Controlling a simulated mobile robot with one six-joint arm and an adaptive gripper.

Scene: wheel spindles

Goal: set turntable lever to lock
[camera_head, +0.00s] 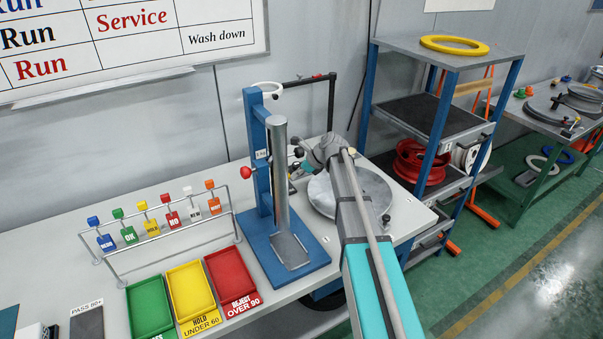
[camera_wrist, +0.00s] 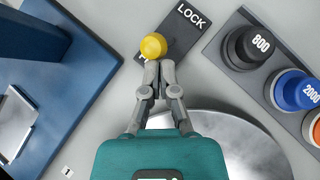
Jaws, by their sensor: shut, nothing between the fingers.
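The turntable lever shows as a yellow ball knob (camera_wrist: 153,46) in the wrist view. It is over the left side of a dark label plate (camera_wrist: 180,45), below and left of the word LOCK. The lever's stem and the plate's lower end are hidden. My gripper (camera_wrist: 160,64) is shut and empty, with its fingertips right at the knob's near side; I cannot tell if they touch. The grey turntable disc (camera_wrist: 235,135) lies below right of the fingers, and shows in the head view (camera_head: 372,192) behind my arm. The lever is not clear in the head view.
A blue press stand (camera_head: 258,170) is left of my gripper; its base (camera_wrist: 60,90) fills the wrist view's left. A rack of round weights (camera_wrist: 245,48) is at right. Coloured trays (camera_head: 190,290) and a tag rail (camera_head: 165,240) stand further left on the bench.

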